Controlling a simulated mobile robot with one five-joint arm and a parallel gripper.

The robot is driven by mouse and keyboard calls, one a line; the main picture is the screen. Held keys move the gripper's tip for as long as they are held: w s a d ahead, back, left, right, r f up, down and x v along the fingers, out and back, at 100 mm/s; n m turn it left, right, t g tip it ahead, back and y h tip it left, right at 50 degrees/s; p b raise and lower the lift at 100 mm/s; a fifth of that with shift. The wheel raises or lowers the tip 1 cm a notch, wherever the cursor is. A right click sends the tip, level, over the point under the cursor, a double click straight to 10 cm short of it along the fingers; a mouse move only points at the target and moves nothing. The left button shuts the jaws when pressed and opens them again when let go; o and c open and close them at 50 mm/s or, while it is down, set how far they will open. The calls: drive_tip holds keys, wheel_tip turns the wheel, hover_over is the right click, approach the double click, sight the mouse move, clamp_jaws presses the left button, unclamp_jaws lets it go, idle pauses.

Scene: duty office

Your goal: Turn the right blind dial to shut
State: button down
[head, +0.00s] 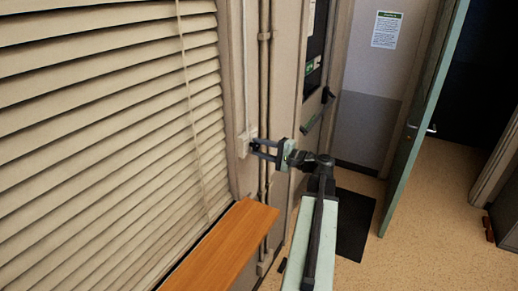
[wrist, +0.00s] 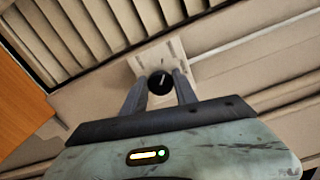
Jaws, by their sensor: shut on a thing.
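The blind dial is a round black knob (wrist: 160,83) with a pale pointer line, on a cream wall plate (wrist: 143,64) beside the blind. In the head view the plate (head: 241,146) sits on the wall right of the window frame. My gripper (wrist: 160,88) has its two fingers on either side of the knob and is shut on it. In the head view my gripper (head: 254,146) reaches left to the plate and its fingers hide most of the knob. The blind (head: 100,120) has tilted slats with dark gaps between them in the wrist view.
A wooden sill (head: 225,250) juts out below the blind, close under my gripper. Vertical pipes (head: 264,80) run along the wall by the plate. A green door (head: 425,120) stands open at the right. A dark mat (head: 356,228) lies on the floor, which is otherwise mostly clear.

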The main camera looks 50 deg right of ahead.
drive_tip(key=shift+f+n, duration=0.15)
drive_tip(key=shift+n, duration=0.95)
drive_tip(key=c, duration=1)
unclamp_jaws()
drive_tip(key=shift+s, duration=0.1)
drive_tip(key=v, duration=0.7)
drive_tip(key=shift+s, duration=0.4)
drive_tip(key=shift+d, duration=0.1)
